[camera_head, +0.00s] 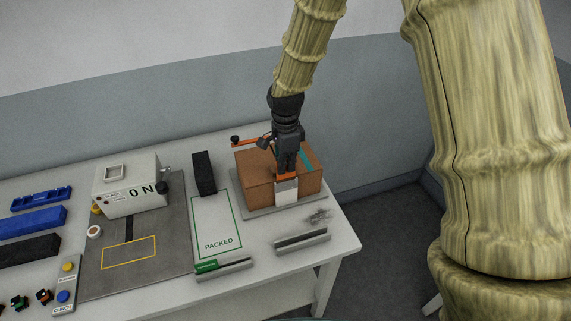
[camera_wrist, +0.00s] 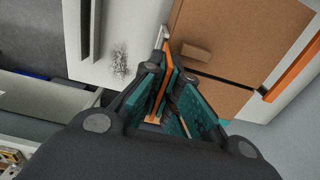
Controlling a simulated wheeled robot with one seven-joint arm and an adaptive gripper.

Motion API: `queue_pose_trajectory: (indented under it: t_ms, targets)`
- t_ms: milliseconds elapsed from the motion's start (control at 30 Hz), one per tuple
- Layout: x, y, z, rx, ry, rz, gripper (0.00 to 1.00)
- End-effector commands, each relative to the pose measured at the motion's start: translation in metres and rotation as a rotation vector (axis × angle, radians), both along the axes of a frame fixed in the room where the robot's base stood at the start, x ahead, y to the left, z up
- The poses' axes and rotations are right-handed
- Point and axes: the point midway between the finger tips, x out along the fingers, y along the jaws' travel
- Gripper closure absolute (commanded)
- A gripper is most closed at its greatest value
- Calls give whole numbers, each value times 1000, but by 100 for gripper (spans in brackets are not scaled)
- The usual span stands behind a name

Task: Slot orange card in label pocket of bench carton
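The brown bench carton (camera_head: 256,183) stands on a grey tray (camera_head: 240,206) at the table's right end. A white label pocket (camera_head: 287,192) is on its front face. My gripper (camera_head: 286,169) points down at the carton's front edge. The orange card (camera_head: 286,177) shows as an orange strip right above the pocket. In the wrist view, the card (camera_wrist: 165,77) stands on edge between the teal finger pads of my gripper (camera_wrist: 170,90), which closes on it. The carton (camera_wrist: 230,35) is beside the card there. Whether the card's lower edge is inside the pocket is hidden.
A slotted grey holder (camera_head: 302,241) lies in front of the carton; another (camera_head: 224,268) bears a green card (camera_head: 206,266). Left are the PACKED mat (camera_head: 213,220), a black block (camera_head: 203,173) and a white machine (camera_head: 128,190). An orange-handled tool (camera_head: 245,142) lies behind the carton.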

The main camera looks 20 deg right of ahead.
Motion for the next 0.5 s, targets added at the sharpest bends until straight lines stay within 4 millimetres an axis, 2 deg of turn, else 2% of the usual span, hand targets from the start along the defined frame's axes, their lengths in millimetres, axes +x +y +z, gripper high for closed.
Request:
queue_pose_trajectory:
  t_ms: [500]
  targets:
    - [0, 0, -4, 0, 0, 0, 100]
